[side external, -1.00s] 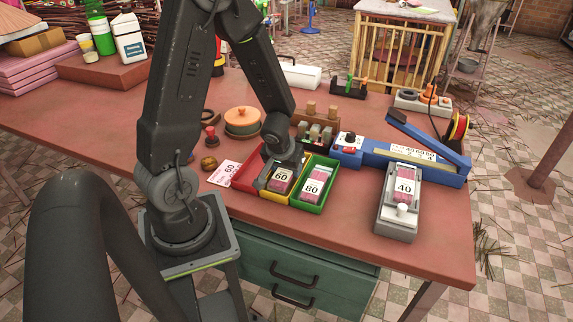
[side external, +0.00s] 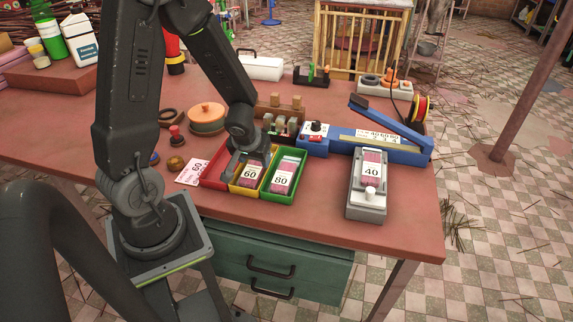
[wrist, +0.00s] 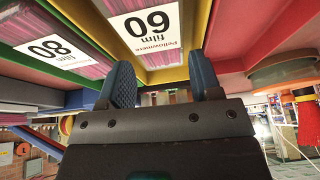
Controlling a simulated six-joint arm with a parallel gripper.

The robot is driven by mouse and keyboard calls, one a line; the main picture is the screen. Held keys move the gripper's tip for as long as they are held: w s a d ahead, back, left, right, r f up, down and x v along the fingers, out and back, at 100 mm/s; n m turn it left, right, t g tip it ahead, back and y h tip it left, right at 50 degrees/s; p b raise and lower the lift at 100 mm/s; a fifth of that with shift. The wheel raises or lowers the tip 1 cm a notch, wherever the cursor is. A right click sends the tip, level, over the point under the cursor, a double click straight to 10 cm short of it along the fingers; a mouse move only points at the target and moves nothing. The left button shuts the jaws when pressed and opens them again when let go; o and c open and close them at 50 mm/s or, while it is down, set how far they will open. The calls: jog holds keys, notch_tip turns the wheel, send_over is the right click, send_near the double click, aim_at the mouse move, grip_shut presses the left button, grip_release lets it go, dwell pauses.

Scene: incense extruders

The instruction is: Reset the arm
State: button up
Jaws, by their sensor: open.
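My gripper (side external: 235,168) is low over the bins, at the yellow bin's (side external: 236,188) left side near the red bin. In the wrist view my gripper (wrist: 162,78) has its two blue fingers apart, with nothing held between them. The yellow bin holds a pink packet labelled 60 (side external: 249,175), which also shows close beyond the fingers in the wrist view (wrist: 150,28). The green bin (side external: 300,176) beside it holds a packet labelled 80 (side external: 284,178). The red bin (side external: 212,180) is partly hidden by my arm.
A grey holder (side external: 366,203) with a packet labelled 40 stands to the right. Behind are a blue sealer-like device (side external: 390,150), a small blue box (side external: 313,147) and wooden blocks (side external: 279,107). A lidded pot (side external: 207,118) and pink card (side external: 194,171) lie left.

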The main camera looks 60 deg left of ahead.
jog(key=shift+o, duration=0.8)
jog(key=shift+m+t+y, duration=0.5)
jog(key=r, duration=0.2)
jog(key=w+d+r, duration=0.1)
jog(key=r, duration=0.2)
jog(key=shift+w+d+r, duration=0.15)
jog(key=shift+d+r, duration=0.1)
jog(key=shift+r, duration=0.15)
jog(key=s+d+r+m+h, duration=0.2)
jog(key=s+d+r+m, duration=0.2)
jog(key=d+r, duration=0.4)
jog(key=s+d+r+m+t+h, duration=0.1)
jog(key=s+d+r+m+h, duration=0.1)
jog(key=s+d+r, duration=0.3)
jog(key=d+r+m, duration=0.1)
jog(key=d+r, duration=0.2)
jog(key=shift+s+r+m+t, duration=0.15)
jog(key=shift+r+m+t, duration=0.15)
jog(key=shift+r+m, duration=0.1)
